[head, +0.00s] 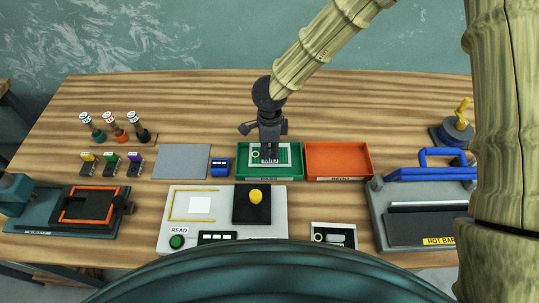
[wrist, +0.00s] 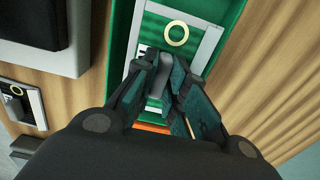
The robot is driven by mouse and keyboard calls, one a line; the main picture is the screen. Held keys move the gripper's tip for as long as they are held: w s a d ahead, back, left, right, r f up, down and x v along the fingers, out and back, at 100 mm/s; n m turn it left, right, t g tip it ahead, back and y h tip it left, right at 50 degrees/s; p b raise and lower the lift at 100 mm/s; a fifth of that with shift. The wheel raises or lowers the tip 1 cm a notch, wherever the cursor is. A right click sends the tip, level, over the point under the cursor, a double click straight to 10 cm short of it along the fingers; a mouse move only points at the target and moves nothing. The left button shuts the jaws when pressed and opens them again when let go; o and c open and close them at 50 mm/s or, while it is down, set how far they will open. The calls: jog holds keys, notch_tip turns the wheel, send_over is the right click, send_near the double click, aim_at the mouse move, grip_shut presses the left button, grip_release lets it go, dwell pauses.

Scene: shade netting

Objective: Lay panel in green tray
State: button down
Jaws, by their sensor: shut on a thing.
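The panel (head: 284,154) has a pale grey frame, green mesh and a yellow ring near one end. It lies level within the outline of the green tray (head: 240,166). I cannot tell whether it touches the tray floor. My gripper (head: 269,153) points down over the panel's middle. In the wrist view my gripper (wrist: 164,70) is shut on a small grey grip piece on the panel (wrist: 212,42); the fingers hide part of the panel. The green wall of the tray (wrist: 122,30) shows beside the frame.
An orange tray (head: 338,158) stands directly right of the green one. A small blue block (head: 220,167) and a grey mat (head: 181,161) are to the left. A reader with a yellow knob (head: 256,197) is in front. A hot bar sealer (head: 423,225) stands at right.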

aim_at(270, 157)
jog(key=shift+s+f+p, duration=0.2)
jog(key=shift+f, duration=0.4)
jog(key=shift+s+f+p, duration=0.15)
jog(key=shift+f, duration=0.45)
jog(key=shift+w+f, duration=0.2)
jog(key=shift+f, duration=0.4)
jog(key=shift+s, duration=0.1)
jog(key=shift+r, duration=0.1)
jog(key=c, duration=1.5)
grip_release()
jog(key=shift+f, duration=0.2)
jog(key=shift+o, duration=0.2)
jog(key=shift+r, duration=0.15)
notch_tip(270, 157, up, 12)
jog(key=shift+b, duration=1)
